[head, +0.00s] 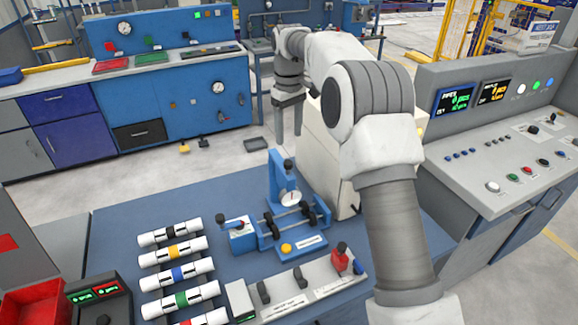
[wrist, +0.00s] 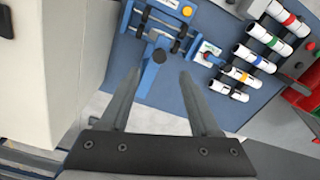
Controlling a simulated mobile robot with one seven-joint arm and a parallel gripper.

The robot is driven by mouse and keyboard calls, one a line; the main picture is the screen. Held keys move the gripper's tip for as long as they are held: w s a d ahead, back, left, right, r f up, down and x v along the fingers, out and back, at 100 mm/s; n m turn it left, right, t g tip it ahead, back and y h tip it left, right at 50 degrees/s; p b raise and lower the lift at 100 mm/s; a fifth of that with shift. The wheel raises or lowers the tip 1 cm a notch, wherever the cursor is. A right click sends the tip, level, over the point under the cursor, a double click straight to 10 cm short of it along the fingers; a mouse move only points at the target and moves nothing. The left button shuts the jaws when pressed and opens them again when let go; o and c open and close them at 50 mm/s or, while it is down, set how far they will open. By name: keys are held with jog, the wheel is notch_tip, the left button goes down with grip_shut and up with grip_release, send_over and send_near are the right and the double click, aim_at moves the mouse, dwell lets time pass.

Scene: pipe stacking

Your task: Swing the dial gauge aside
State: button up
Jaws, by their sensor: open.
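The blue dial gauge stand (head: 284,180) rises at the back of a blue fixture on the bench. Its white dial face (head: 289,198) hangs over the fixture and a black knob (head: 288,165) tops the post. In the wrist view, the knob (wrist: 160,56) and the blue arm below it lie between and just beyond the fingertips of my gripper (wrist: 158,74). The gripper is open and empty, with a finger to either side. The dial face is hidden from the wrist. In the head view, my arm reaches over to the far side of the fixture.
The fixture holds dark rollers (head: 292,219) and a yellow button (head: 286,247). Several white pipes with coloured bands (head: 190,272) lie left of it. A red-handled lever block (head: 340,262) stands in front. A pale box (wrist: 55,70) stands close to my gripper's left in the wrist view.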

aim_at(289, 163)
notch_tip(289, 163, down, 11)
jog(key=shift+f, duration=0.15)
grip_shut()
dwell(0.5)
dwell(1.0)
